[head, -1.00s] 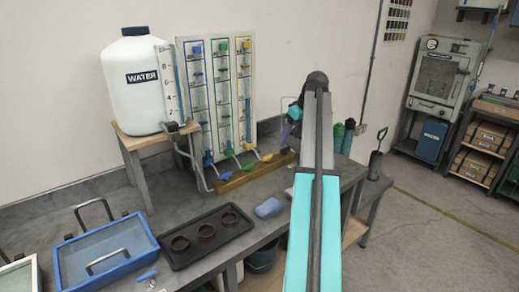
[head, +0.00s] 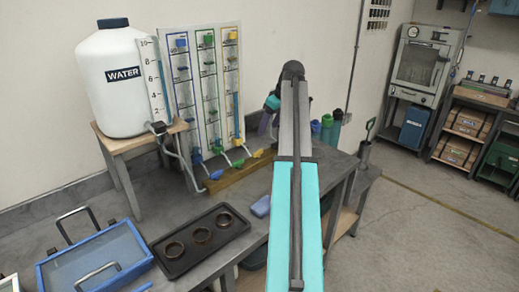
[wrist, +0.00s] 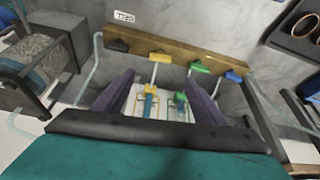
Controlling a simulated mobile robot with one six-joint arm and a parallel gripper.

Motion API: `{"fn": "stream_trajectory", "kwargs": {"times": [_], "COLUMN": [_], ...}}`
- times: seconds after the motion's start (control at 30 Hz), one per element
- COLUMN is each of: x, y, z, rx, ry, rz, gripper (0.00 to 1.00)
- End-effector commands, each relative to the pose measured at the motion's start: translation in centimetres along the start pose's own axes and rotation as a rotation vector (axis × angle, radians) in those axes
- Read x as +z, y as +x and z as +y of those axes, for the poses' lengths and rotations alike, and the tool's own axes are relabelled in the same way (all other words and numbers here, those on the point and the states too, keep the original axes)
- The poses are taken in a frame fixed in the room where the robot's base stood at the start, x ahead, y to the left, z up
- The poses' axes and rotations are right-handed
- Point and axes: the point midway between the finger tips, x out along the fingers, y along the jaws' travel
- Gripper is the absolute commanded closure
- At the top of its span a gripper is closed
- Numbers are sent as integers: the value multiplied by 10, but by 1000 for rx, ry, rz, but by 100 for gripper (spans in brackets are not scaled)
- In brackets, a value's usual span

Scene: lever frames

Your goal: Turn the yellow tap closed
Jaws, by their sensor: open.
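The yellow tap (head: 258,153) sits low at the right end of the row, on the wooden rail in front of the tube panel. In the head view my gripper (head: 265,123) is partly hidden by my arm and hangs above and to the right of the yellow tap. I cannot tell the exact gap.
A green tap (wrist: 199,68) and a blue tap (wrist: 233,76) stand beside the yellow one on the wooden rail (wrist: 180,54). The tube panel (head: 188,110) rises behind. A water tank (head: 112,80), a black tray (head: 180,262) and a blue-rimmed tray (head: 130,280) are to the left.

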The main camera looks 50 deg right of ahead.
Motion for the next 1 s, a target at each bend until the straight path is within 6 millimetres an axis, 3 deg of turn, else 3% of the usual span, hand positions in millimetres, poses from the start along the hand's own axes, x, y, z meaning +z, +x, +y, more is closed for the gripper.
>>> {"fn": "stream_trajectory", "kwargs": {"times": [0.27, 1.0], "x": [0, 1], "y": [21, 113], "z": [-1, 1], "rx": [-1, 0], "ry": [0, 1], "rz": [-1, -1], "gripper": [36, 36]}}
